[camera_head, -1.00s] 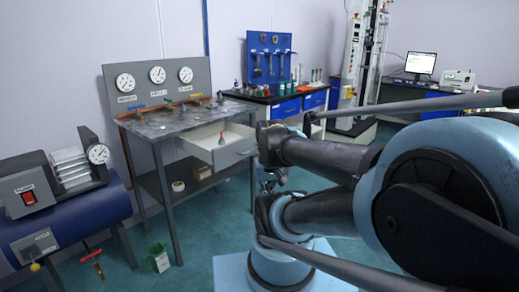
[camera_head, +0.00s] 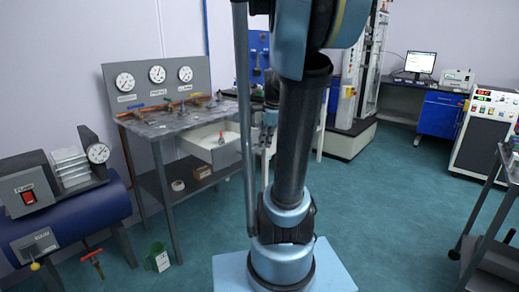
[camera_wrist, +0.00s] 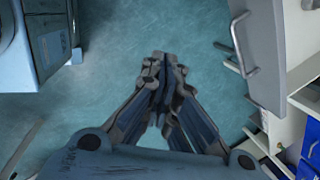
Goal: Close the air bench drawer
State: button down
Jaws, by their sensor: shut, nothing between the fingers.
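The air bench (camera_head: 180,124) stands left of centre in the head view, with gauges on its back panel. My gripper (camera_head: 267,138) is just right of the drawer front, partly hidden by my arm. In the wrist view my gripper (camera_wrist: 160,62) has its fingers together with nothing between them. A grey panel with a metal handle (camera_wrist: 238,45), which looks like the drawer front, is to its right, apart from the fingers.
A blue compressor tank (camera_head: 75,218) stands at the left, and a green container (camera_head: 157,257) is on the floor beside it. A dark cart (camera_head: 495,245) is at the right edge. The floor (camera_head: 395,220) between my arm and the cart is clear.

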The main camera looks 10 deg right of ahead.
jog(key=w+d+m, duration=0.6)
jog(key=w+m, duration=0.3)
jog(key=w, duration=0.2)
jog(key=w+a+f, duration=0.4)
jog(key=w+f, duration=0.1)
jog(key=f, duration=0.4)
jog(key=shift+w+a+f+y, duration=0.15)
jog(key=shift+w+f+y, duration=0.1)
jog(key=shift+f+y, duration=0.05)
jog(key=shift+w+m, duration=0.1)
jog(key=shift+m, duration=0.2)
